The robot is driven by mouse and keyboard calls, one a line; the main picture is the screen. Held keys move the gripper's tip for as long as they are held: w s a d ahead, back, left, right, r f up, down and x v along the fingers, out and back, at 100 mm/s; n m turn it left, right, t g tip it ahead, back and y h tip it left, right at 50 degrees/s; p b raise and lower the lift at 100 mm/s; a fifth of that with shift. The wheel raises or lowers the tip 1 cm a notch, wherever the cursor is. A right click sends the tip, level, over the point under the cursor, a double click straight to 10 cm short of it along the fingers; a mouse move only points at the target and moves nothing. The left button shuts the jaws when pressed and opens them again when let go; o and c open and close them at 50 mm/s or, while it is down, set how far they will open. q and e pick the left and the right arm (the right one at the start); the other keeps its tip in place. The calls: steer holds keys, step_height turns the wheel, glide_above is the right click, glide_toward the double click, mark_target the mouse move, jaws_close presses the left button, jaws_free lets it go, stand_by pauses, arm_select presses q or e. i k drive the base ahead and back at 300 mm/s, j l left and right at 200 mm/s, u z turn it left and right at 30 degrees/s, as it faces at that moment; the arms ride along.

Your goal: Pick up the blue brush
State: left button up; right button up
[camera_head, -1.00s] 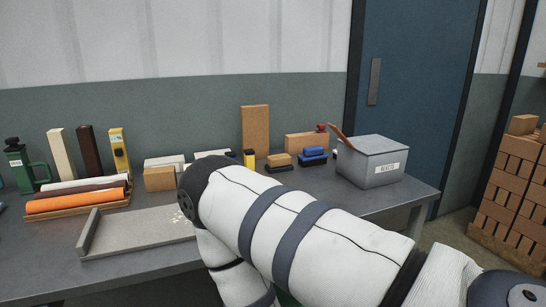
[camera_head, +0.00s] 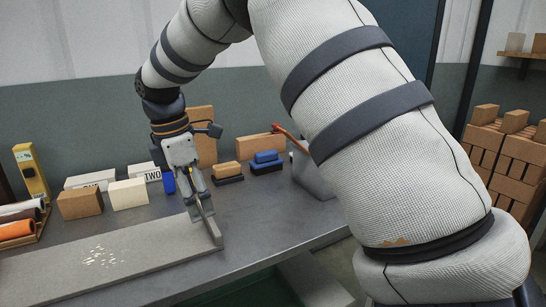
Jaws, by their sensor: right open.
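The blue brush (camera_head: 267,161) has a blue top over a dark base. It sits on the grey workbench (camera_head: 262,207), right of a similar brush with a tan top (camera_head: 227,172). My right gripper (camera_head: 203,212) is open and points down, left of and nearer than both brushes. Its fingers show near the right end of the grey tray, apart from the blue brush; whether they touch the tray is unclear. My left gripper is out of view.
The grey tray (camera_head: 120,258) has a raised right end. Bricks (camera_head: 80,203) and a small blue item (camera_head: 169,183) stand behind it. A grey box (camera_head: 312,178) is partly hidden by my right arm. Bare bench lies in front of the brushes.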

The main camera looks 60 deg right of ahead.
mark_target(265, 162)
steer(key=i+l, duration=0.1)
steer(key=l, duration=0.45)
steer(key=i+l, duration=0.1)
steer(key=l, duration=0.4)
steer(key=i+l, duration=0.1)
steer(key=l, duration=0.45)
steer(key=i+l, duration=0.1)
steer(key=l, duration=0.4)
